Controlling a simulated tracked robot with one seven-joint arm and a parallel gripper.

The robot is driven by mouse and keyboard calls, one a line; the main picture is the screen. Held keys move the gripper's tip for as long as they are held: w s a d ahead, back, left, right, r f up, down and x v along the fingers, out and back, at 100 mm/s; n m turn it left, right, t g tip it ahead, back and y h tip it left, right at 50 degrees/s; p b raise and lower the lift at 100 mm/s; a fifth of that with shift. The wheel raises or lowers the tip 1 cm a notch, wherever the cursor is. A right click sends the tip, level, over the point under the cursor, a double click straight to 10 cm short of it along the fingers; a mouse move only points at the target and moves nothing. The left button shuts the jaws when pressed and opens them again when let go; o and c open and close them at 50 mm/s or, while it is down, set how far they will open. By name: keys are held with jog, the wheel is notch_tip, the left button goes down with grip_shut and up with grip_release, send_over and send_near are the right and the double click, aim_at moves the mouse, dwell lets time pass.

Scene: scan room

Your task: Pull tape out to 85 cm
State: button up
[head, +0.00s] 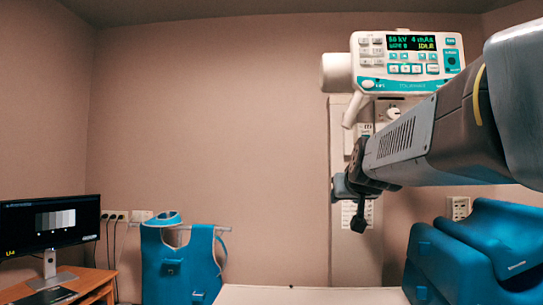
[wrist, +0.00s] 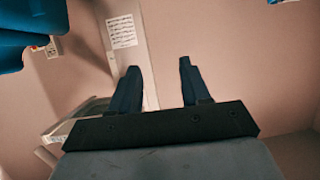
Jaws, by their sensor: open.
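The X-ray unit (head: 408,62) hangs at the upper right in the head view, with a lit display and teal-trimmed control panel. A white cylinder (head: 337,73) juts from its left side. I cannot make out a measuring tape or any tape end on it. My gripper (head: 352,205) is below the unit, in front of the pale wall column, and apart from the unit. In the wrist view my gripper (wrist: 157,70) shows two dark fingers spread wide with nothing between them. My arm hides part of the column.
A printed chart (wrist: 122,31) is on the column (head: 340,255). A blue padded chair (head: 475,255) stands at right. A blue apron (head: 182,262) hangs at left, near a monitor (head: 50,228) on a wooden desk (head: 95,285). A pale tabletop (head: 310,295) lies at the bottom. The middle wall is bare.

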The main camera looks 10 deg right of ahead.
jog(key=w+d+r+m+t+h, duration=0.25)
jog(key=w+d+r+h, duration=0.2)
jog(key=d+r, duration=0.6)
jog(key=a+r+x, duration=0.1)
jog(key=x, duration=1.2)
jog(key=shift+w+a+r, duration=0.25)
jog(key=shift+w+a, duration=0.05)
jog(key=shift+w, duration=0.2)
jog(key=shift+t, duration=0.25)
jog(key=shift+c, duration=0.3)
grip_shut()
